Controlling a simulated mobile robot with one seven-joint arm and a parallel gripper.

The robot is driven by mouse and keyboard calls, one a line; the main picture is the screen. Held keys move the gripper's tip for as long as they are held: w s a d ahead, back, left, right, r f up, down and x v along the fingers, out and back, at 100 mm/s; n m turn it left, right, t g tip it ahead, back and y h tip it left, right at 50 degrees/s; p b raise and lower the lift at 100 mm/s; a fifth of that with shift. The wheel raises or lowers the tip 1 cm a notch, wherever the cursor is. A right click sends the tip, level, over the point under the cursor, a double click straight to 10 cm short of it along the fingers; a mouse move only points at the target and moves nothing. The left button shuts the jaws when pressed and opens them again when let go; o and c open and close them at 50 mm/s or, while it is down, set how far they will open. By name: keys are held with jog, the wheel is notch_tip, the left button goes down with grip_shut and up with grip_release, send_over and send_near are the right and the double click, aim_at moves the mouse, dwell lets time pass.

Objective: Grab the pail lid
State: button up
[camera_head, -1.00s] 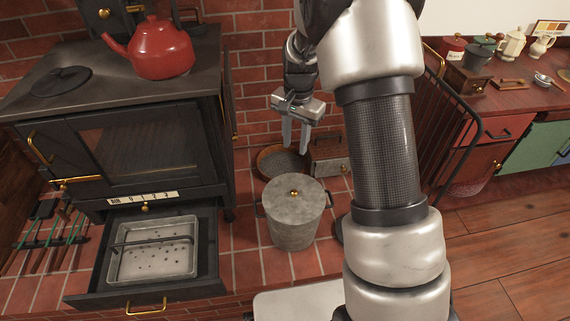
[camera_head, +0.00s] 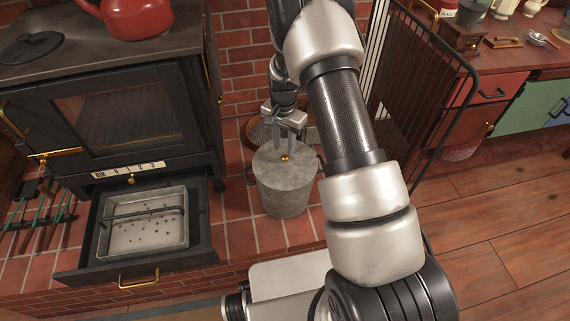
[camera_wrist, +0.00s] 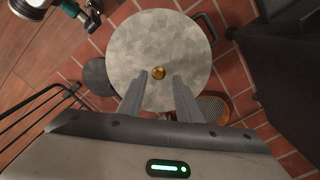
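The pail (camera_head: 283,196) is a grey metal bucket standing upright on the red tile hearth. Its round grey lid (camera_head: 268,168) lies flat on top, with a small brass knob (camera_head: 285,157) at the centre. In the wrist view the lid (camera_wrist: 140,45) fills the upper middle, with the knob (camera_wrist: 158,72) just beyond my fingertips. My gripper (camera_head: 291,146) is above the lid, fingers pointing down, close behind the knob. In the wrist view my gripper (camera_wrist: 155,85) has its two fingers apart, with nothing between them. Whether the fingertips touch the lid is unclear.
A black stove (camera_head: 130,110) stands at left, with its lower drawer open and a perforated metal tray (camera_head: 119,256) in it. A round brown sieve (camera_head: 257,130) sits behind the pail. A black railing (camera_head: 425,85) rises at right. Wooden floor (camera_head: 500,230) is clear at lower right.

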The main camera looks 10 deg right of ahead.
aim_at(285, 156)
jog(key=f, duration=0.1)
jog(key=f+b, duration=0.1)
jog(key=f, duration=0.3)
jog(key=shift+w+d+f, duration=0.1)
jog(key=shift+d, duration=0.15)
grip_shut()
